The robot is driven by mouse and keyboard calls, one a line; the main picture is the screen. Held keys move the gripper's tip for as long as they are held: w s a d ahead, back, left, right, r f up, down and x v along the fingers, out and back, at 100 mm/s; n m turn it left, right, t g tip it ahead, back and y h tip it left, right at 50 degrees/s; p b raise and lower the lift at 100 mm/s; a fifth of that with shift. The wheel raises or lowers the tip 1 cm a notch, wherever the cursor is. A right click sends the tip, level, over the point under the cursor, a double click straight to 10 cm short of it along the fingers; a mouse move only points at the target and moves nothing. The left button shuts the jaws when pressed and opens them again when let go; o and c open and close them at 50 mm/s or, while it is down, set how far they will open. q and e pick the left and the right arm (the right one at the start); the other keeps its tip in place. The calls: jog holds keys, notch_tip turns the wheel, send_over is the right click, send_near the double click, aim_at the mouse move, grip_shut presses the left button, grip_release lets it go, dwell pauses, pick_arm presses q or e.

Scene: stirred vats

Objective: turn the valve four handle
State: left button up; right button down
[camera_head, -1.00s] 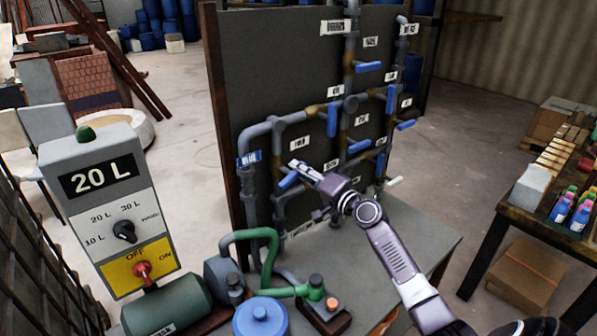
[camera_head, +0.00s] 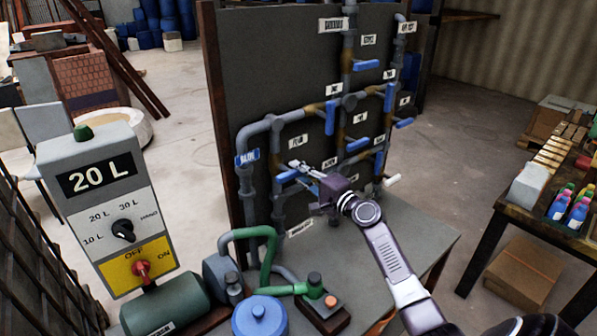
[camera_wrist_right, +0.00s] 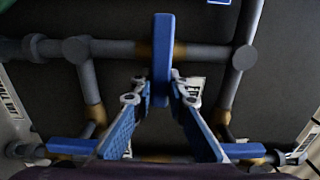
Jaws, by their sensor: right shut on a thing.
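The dark pipe board (camera_head: 285,55) carries grey pipes and several blue valve handles. My right gripper (camera_head: 299,168) is at the lower left valve, below a small white label (camera_head: 298,142) whose text is hard to read. The blue handle (camera_head: 285,176) there shows partly beside the fingers. In the right wrist view the blue handle (camera_wrist_right: 162,50) stands upright in front of the pipe, and its lower end is between the fingertips of my right gripper (camera_wrist_right: 161,88), which are shut on it. My left gripper is not in view.
Other blue handles (camera_head: 330,118) are close above and right of my gripper. A control box reading 20 L (camera_head: 100,180) stands at left. A green pump tank (camera_head: 168,306) and blue pot (camera_head: 260,316) are in front. A table with bottles (camera_head: 520,195) is at right.

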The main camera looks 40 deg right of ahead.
jog(key=c, duration=1.8)
grip_release()
jog(key=shift+c, duration=0.2)
jog(key=shift+s+f, duration=0.1)
jog(key=shift+s, duration=0.05)
jog(key=s+d, duration=0.1)
jog(key=s, duration=1)
jog(key=shift+s, duration=0.4)
